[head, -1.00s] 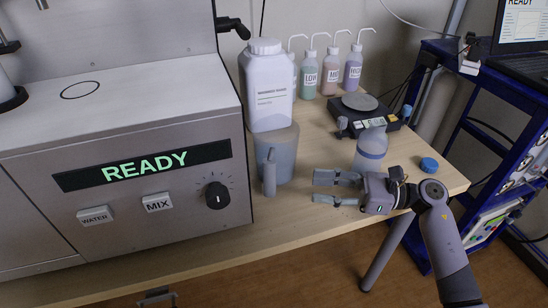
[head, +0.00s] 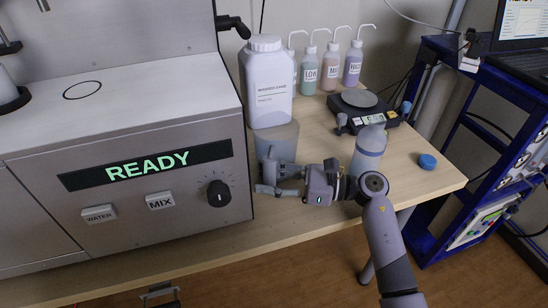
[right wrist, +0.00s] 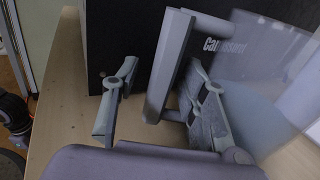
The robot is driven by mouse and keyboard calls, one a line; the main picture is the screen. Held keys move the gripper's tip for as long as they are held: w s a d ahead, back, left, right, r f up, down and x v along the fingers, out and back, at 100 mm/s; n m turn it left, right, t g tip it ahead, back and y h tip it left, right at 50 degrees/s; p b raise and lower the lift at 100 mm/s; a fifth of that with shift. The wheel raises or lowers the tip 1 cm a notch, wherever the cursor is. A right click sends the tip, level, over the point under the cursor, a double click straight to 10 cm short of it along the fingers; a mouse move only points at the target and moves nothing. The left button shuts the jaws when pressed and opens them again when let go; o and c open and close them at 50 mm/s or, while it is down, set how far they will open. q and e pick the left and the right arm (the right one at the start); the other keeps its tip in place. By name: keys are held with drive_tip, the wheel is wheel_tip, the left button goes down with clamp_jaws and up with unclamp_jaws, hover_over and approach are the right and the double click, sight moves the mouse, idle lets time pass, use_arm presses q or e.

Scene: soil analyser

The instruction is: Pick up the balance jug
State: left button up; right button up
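The jug (head: 284,140) is a translucent grey vessel standing upright on the table, in front of the large white bottle. I take it as the balance jug. In the right wrist view the jug (right wrist: 260,70) is at the right, with its upright grey handle (right wrist: 168,65) between my fingers. My right gripper (head: 268,180) is open at the handle, low over the table; its fingers (right wrist: 160,108) stand apart on both sides of the handle. I cannot tell whether they touch it. A dark part (head: 160,293) at the bottom edge may be my left gripper, mostly cut off.
The analyser (head: 130,180) with its READY display stands close left. The white bottle (head: 268,85) is behind the jug. A blue cap (head: 427,161) lies right. Several small bottles stand at the back.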

drive_tip(key=shift+c, duration=0.4)
clamp_jaws()
idle(0.5)
drive_tip(key=shift+r, duration=0.1)
